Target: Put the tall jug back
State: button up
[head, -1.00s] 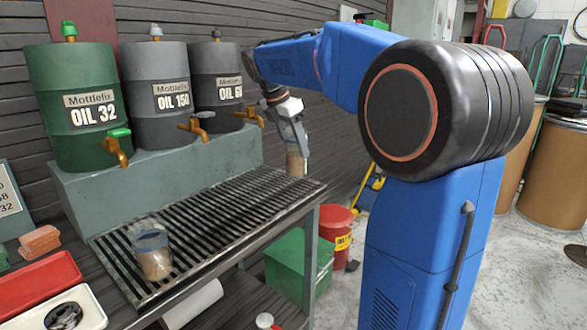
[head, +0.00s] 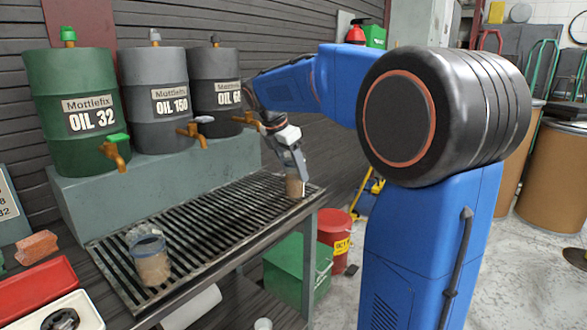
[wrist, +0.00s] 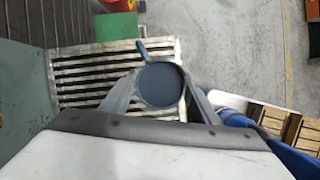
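My gripper (head: 293,174) is over the far right end of the slatted drip grate (head: 222,207), pointing down. It is shut on a jug (head: 294,187), brownish in its lower part, which I take for the tall jug. In the wrist view the jug's round dark-blue mouth (wrist: 161,84) sits between the two fingers, with a narrow spout or handle at its far side. The jug is upright, its base at or just above the slats; I cannot tell if it touches. A second jug (head: 152,266) with a blue rim and brown lower part stands at the near left of the grate.
Three oil drums with taps, OIL 32 (head: 75,110), OIL 150 (head: 160,105) and a third (head: 215,90), stand on a raised block behind the grate. A red tray (head: 38,285) lies at the left. A red bucket (head: 333,235) stands on the floor beyond the grate's right end.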

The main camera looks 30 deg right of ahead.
jog(key=shift+o, duration=0.9)
jog(key=shift+r, duration=0.2)
jog(key=v, duration=1.2)
jog(key=s+a+f+m+t+y, duration=0.1)
jog(key=s+a+f+m, duration=0.2)
jog(key=s+f+m, duration=0.3)
jog(key=s+a+f+m+t+y, duration=0.1)
jog(key=s+a+f+m, duration=0.3)
jog(key=s+f, duration=0.8)
jog(key=s+a+f+m+t+y, duration=0.2)
jog(key=s+a+f+m, duration=0.1)
jog(key=s+f+m, duration=0.6)
jog(key=s, duration=0.2)
jog(key=shift+s+a, duration=0.35)
jog(key=shift+r, duration=0.1)
